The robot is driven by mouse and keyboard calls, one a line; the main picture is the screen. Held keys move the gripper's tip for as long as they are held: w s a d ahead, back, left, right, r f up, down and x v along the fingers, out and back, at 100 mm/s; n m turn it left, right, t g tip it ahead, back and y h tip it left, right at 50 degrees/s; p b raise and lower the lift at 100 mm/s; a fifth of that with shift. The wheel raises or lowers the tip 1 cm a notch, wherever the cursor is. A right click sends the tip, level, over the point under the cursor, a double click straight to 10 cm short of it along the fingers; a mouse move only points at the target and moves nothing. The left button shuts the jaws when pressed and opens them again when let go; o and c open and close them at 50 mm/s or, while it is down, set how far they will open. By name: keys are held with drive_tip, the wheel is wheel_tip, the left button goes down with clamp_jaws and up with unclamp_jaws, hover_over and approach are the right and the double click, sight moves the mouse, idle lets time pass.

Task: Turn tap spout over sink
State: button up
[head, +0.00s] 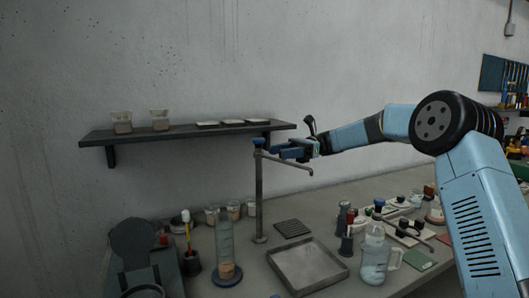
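The tap (259,200) is a tall thin grey post standing on the bench, with a blue knob (258,142) on top. Its thin spout (290,162) slopes from the top of the post to the right and ends in a short downturned tip. A shallow square grey basin (320,282), which looks like the sink, is set in the bench to the right of the tap's foot. My gripper (280,152) is at the top of the tap, pointing left, beside the knob and close to the spout. Its fingers are too small to show whether they are open or touch the tap.
A dark wall shelf (185,132) with jars and flat dishes is behind the tap. A measuring cylinder (225,245) stands left of the basin. A clear jug (376,262) and several bottles crowd its right. A dark ribbed mat (292,228) lies behind the basin.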

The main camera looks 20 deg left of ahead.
drive_tip(key=shift+d, duration=0.1)
drive_tip(key=shift+w, duration=0.15)
drive_tip(key=v, duration=1.3)
drive_tip(key=shift+w+d, duration=0.2)
drive_tip(key=shift+f, duration=0.1)
